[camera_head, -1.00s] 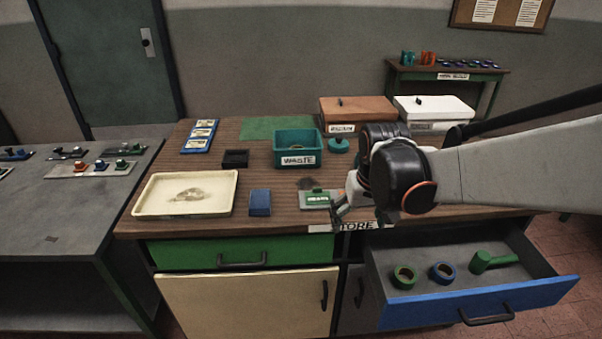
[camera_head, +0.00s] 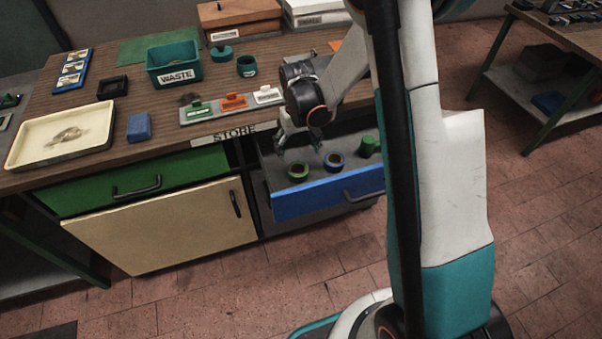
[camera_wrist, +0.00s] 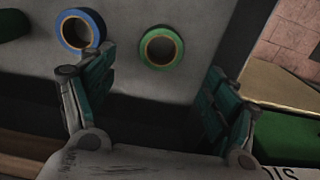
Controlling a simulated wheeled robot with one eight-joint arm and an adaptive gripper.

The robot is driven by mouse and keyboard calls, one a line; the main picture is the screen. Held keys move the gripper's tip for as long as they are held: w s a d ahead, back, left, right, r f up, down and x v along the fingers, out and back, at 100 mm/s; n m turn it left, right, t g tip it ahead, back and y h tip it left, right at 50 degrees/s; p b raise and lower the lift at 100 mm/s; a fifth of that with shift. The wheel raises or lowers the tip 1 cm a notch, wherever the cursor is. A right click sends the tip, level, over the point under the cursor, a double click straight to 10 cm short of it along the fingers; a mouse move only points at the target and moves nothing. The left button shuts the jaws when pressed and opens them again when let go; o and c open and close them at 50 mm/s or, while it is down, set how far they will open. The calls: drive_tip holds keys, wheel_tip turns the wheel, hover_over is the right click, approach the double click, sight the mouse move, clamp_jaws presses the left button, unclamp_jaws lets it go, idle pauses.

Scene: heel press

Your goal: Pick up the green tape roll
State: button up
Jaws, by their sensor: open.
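The green tape roll (camera_head: 298,172) lies flat in the open blue-fronted drawer (camera_head: 330,194), at the left of the items there. It also shows in the wrist view (camera_wrist: 161,48), ahead of and between my open fingers. My gripper (camera_head: 299,146) hangs above the drawer's back part, just behind the green roll in the head view, and is apart from it. In the wrist view my gripper (camera_wrist: 150,100) is open, with nothing between the fingers. A blue tape roll (camera_head: 333,161) lies right of the green roll; it shows upper left in the wrist view (camera_wrist: 80,31).
A green handled object (camera_head: 368,146) lies at the drawer's right. The table (camera_head: 75,165) above holds a cream tray (camera_head: 20,155), a blue block (camera_head: 139,127), a teal waste bin (camera_head: 175,77) and a row of coloured labelled pieces. My arm covers the drawer's right end.

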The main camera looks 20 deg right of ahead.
sight(297, 169)
wheel_tip(297, 169, down, 10)
drive_tip(key=b, duration=0.4)
drive_tip(key=shift+a+f, duration=0.15)
drive_tip(key=c, duration=1.2)
